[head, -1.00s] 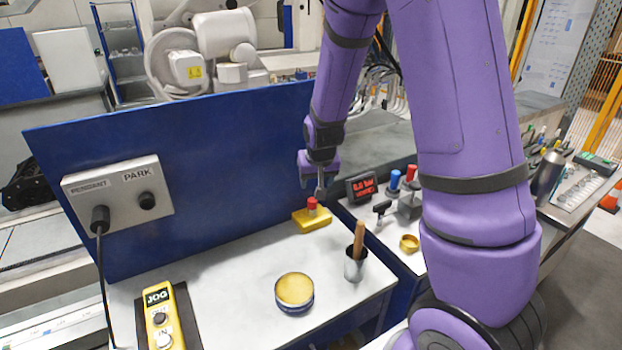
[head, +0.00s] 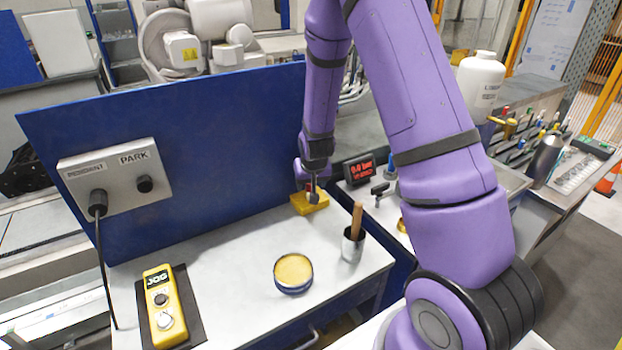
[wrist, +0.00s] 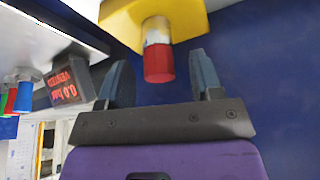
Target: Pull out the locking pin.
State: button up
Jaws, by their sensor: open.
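The locking pin (wrist: 158,66) has a red cap over a pale metal collar and stands in a yellow block (wrist: 117,20). In the head view the block (head: 300,208) sits at the back of the white bench, against the blue panel. My gripper (head: 313,197) is over the block there and hides most of the pin. In the wrist view my gripper (wrist: 162,72) is open, one finger on each side of the red cap's end. Clear gaps show on both sides, and neither finger appears to touch the cap.
A pressure display (head: 359,169) and a black T-handle (head: 380,189) stand just right of the block. A cup with a wooden handle (head: 353,247), a round yellow-topped tin (head: 293,272) and a yellow jog pendant (head: 163,306) are nearer. The blue panel (head: 220,160) rises close behind.

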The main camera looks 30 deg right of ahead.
jog(key=shift+c, duration=0.2)
jog(key=c, duration=1)
jog(key=shift+o, duration=0.2)
jog(key=shift+r, duration=0.45)
jog(key=shift+r, duration=2.25)
jog(key=shift+r, duration=0.1)
